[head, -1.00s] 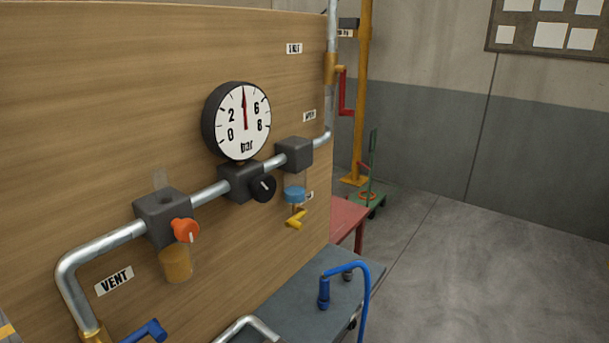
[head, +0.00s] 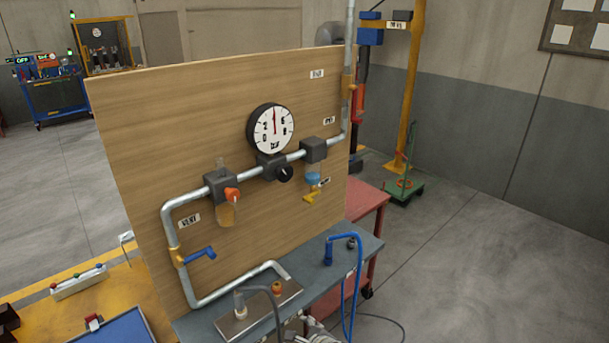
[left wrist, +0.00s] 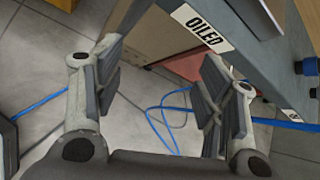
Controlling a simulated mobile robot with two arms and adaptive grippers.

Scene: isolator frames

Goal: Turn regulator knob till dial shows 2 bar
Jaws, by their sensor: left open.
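The pressure gauge (head: 271,130) is a round white dial in a black case on the wooden panel, in the head view. Its red needle points almost straight up, between the 2 and the 6. A black knob (head: 285,174) with a pale mark sits on a dark block just below the gauge. An orange knob (head: 231,194) sits on another block to the left. My left gripper (left wrist: 160,78) is open and empty in the left wrist view, over the floor beside a frame labelled OILED. The knobs are not in that view. My right gripper is not seen.
A grey bench (head: 352,262) with a blue hose stands below. A red table (head: 370,203) is behind it. Floor is open at right.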

